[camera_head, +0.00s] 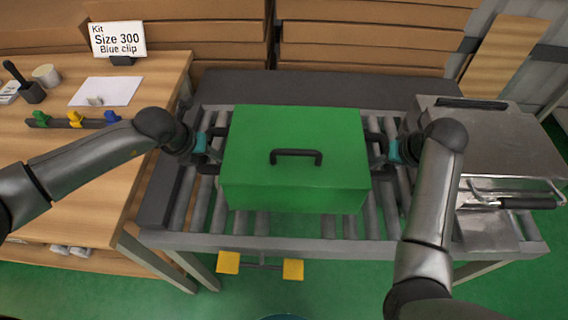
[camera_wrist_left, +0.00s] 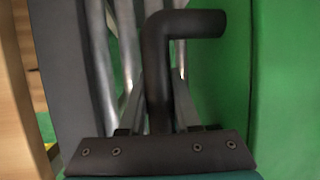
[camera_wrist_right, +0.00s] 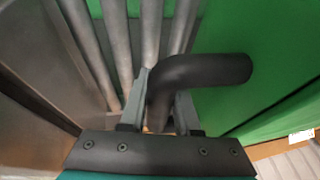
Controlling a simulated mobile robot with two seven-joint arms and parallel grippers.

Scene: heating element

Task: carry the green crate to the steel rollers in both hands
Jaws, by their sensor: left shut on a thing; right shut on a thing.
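The green crate (camera_head: 294,185) with a dark handle on its lid is over the steel rollers (camera_head: 256,222), level between my two arms. I cannot tell whether it touches the rollers. My left gripper (camera_head: 211,146) is shut on the crate's left side handle, a dark bent bar (camera_wrist_left: 160,60) in the left wrist view. My right gripper (camera_head: 382,149) is shut on the crate's right side handle, which shows in the right wrist view (camera_wrist_right: 205,72). The crate's underside is hidden.
A wooden table (camera_head: 80,190) with colored clips (camera_head: 75,118), a white sheet (camera_head: 106,91) and a sign (camera_head: 117,39) stands left. Yellow pedals (camera_head: 293,269) are below the front edge.

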